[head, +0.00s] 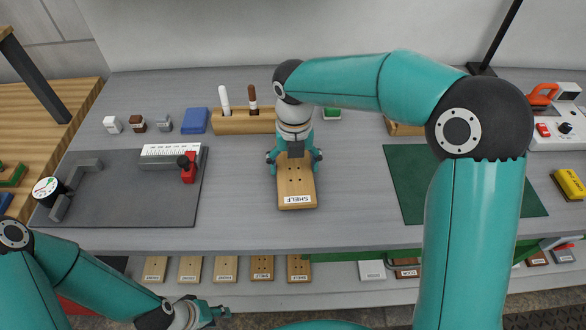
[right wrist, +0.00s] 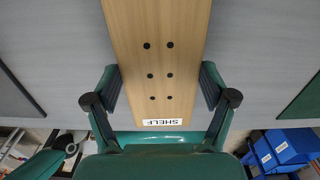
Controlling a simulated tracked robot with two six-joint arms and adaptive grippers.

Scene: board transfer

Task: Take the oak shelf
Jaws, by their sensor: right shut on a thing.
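The oak shelf (head: 296,185) is a light-brown board with dark holes and a white SHELF label at its near end. It is at the middle of the grey workbench in the head view. My right gripper (head: 294,157) is shut on its two long sides, towards the far end. In the right wrist view the shelf (right wrist: 158,30) runs between the fingers (right wrist: 158,88). I cannot tell whether it touches the bench. My left gripper (head: 217,311) is at the lower left, in front of the bench and away from the shelf; its fingers are too small to judge.
A dark grey mat (head: 125,205) with a clamp fixture lies left, a green mat (head: 405,170) right. A wooden block (head: 240,122) with upright tools stands behind the shelf. Several labelled boards (head: 225,269) lie on the lower level. Bare bench surrounds the shelf.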

